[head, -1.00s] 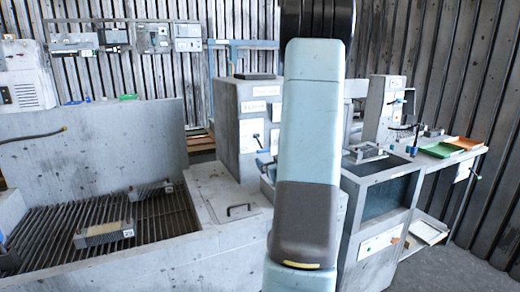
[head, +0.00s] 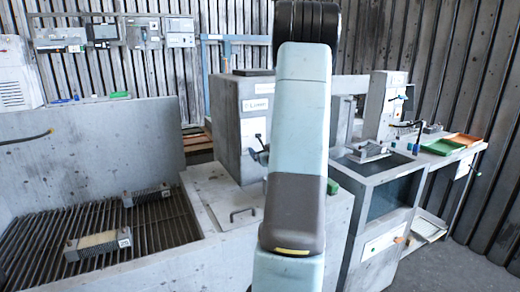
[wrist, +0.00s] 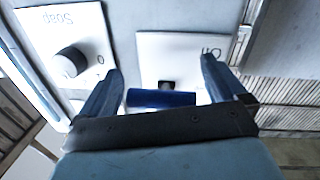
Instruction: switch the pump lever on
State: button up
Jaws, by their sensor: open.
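In the wrist view a blue lever bar (wrist: 161,98) lies crosswise on a short dark stem in front of a white plate (wrist: 185,50). The lettering on that plate is upside down and partly cut off, so I cannot read the word pump. My gripper (wrist: 160,85) is open, one dark finger on each side of the blue bar, with no clear grip on it. In the head view my arm hides most of the gripper and the lever. The grey labelled cabinet (head: 228,125) stands behind my arm there.
A grated basin (head: 60,225) with finned blocks (head: 98,244) lies at left. A bench with green (head: 440,147) and orange trays (head: 462,139) stands at right.

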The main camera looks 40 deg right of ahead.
jog(key=shift+w, duration=0.1)
jog(key=shift+a, duration=0.1)
jog(key=shift+c, duration=0.8)
jog(key=shift+a, duration=0.1)
jog(key=c, duration=1.3)
